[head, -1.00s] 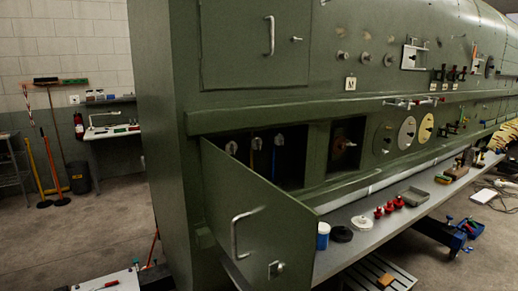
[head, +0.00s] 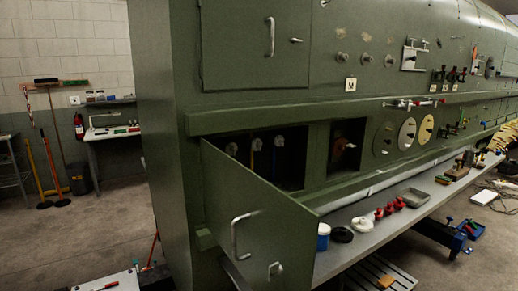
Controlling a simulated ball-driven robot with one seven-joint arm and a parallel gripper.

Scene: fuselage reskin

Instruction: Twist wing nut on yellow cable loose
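The open compartment (head: 293,172) in the green fuselage side holds three grey knob-like fittings, which look like the wing nuts. They are the left one (head: 231,149), the middle one (head: 255,144) and the right one (head: 279,141). A thin yellowish strip, probably the yellow cable (head: 251,160), hangs below the middle fitting. A blue cable (head: 273,160) hangs below the right one. The lower part of the compartment is hidden behind its open door. The fittings are too small to tell how tight they are. My gripper is not in view.
The open green door (head: 270,222), with a pale handle (head: 236,235), juts out in front of the compartment. A long grey bench (head: 385,229) with red fittings (head: 389,208) and a tray (head: 412,197) runs along the right. Floor (head: 75,235) at left is mostly clear.

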